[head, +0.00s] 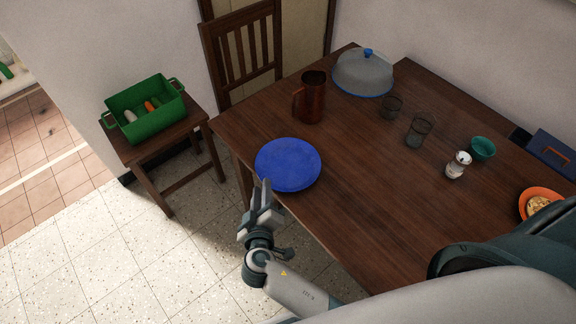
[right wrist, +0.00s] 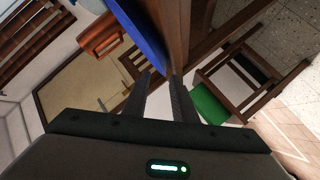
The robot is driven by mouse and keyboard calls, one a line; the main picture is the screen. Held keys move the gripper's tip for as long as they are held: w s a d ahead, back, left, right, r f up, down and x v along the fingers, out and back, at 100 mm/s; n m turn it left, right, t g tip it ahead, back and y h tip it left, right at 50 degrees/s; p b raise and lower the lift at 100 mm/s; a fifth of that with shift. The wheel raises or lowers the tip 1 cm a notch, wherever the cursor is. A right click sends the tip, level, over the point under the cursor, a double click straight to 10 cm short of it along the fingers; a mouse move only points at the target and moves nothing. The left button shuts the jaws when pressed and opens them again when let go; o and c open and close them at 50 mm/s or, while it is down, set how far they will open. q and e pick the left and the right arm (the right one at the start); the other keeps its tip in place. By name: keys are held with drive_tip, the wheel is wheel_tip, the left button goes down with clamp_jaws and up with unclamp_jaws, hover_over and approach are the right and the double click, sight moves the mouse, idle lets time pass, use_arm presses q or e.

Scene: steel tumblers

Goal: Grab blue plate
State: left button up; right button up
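The blue plate (head: 288,164) lies flat at the near left edge of the wooden table (head: 360,180). My right gripper (head: 266,187) is at the plate's near left rim, by the table edge. In the right wrist view the blue plate (right wrist: 140,30) shows just beyond the fingertips, its rim ending near the gap between them. The two fingers of my right gripper (right wrist: 162,76) stand apart with nothing clearly between them. I cannot tell whether a finger touches the rim. My left gripper is not in view.
A brown jug (head: 311,97) stands behind the plate. A covered dish (head: 363,73), dark glasses (head: 419,129), a shaker (head: 458,164), a teal bowl (head: 482,149) and an orange bowl (head: 540,191) are farther right. A green crate (head: 148,118) sits on a stool. Table right of the plate is clear.

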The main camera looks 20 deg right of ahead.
sight(260, 176)
drive_tip(key=shift+w, duration=0.1)
drive_tip(key=shift+a+b+x, duration=0.15)
drive_tip(key=shift+x, duration=1.1)
drive_tip(key=shift+a+b+x, duration=0.15)
drive_tip(key=shift+a+x, duration=0.05)
drive_tip(key=shift+x, duration=1.05)
drive_tip(key=shift+f, duration=0.15)
clamp_jaws()
